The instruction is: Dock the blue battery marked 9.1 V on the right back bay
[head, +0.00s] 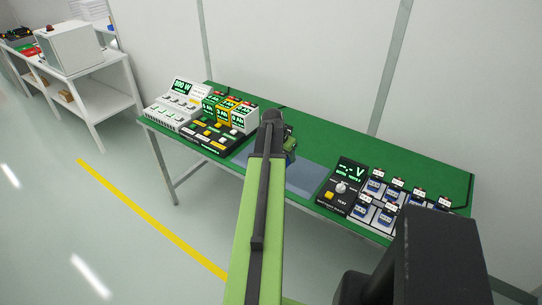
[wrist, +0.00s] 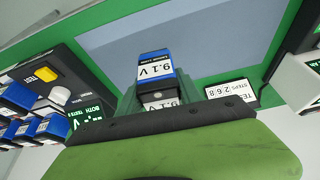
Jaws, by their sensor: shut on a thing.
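The blue battery marked 9.1 V (wrist: 155,66) is between the jaws of my gripper (wrist: 150,98) in the wrist view. It has white labels reading 9.1 V on two faces, and the text is upside down in the picture. In the head view my gripper (head: 289,146) is over the green table near the blue-grey mat (head: 315,178), mostly hidden by my arm; a little blue shows there. At the left of the table several white and orange units with green displays (head: 222,107) stand behind a black panel with yellow buttons (head: 203,136). I cannot tell which is the right back bay.
A black tester with a voltage display (head: 350,172) stands right of the mat. Several blue batteries (head: 375,187) sit in a rack beyond it. A white 200 W unit (head: 180,90) is at the far left. The back strip of the green table (head: 340,137) is clear.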

